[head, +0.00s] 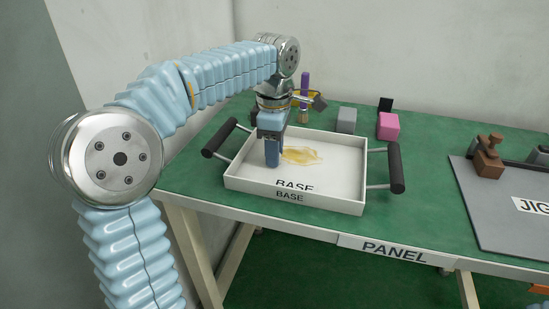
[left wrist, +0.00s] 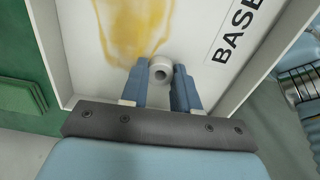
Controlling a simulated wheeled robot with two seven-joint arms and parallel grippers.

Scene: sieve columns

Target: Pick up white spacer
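The white spacer (left wrist: 160,66) is a small white ring with a dark hole, seen in the left wrist view between my left fingertips. My left gripper (left wrist: 161,75) points down into the white tray, with one blue finger close against each side of the spacer and no clear gap. In the head view my left gripper (head: 272,163) is low over the left part of the tray (head: 340,182), and its fingers hide the spacer. I cannot tell whether the spacer touches the tray floor. My right gripper is not in view.
The tray is marked BASE, has dark side handles and a yellowish stain (head: 303,155) beside the gripper. Behind it stand a grey block (head: 346,120), a pink block (head: 388,126) and a purple-topped tool (head: 304,90). A grey JIG board (head: 500,205) lies at right; green table between is clear.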

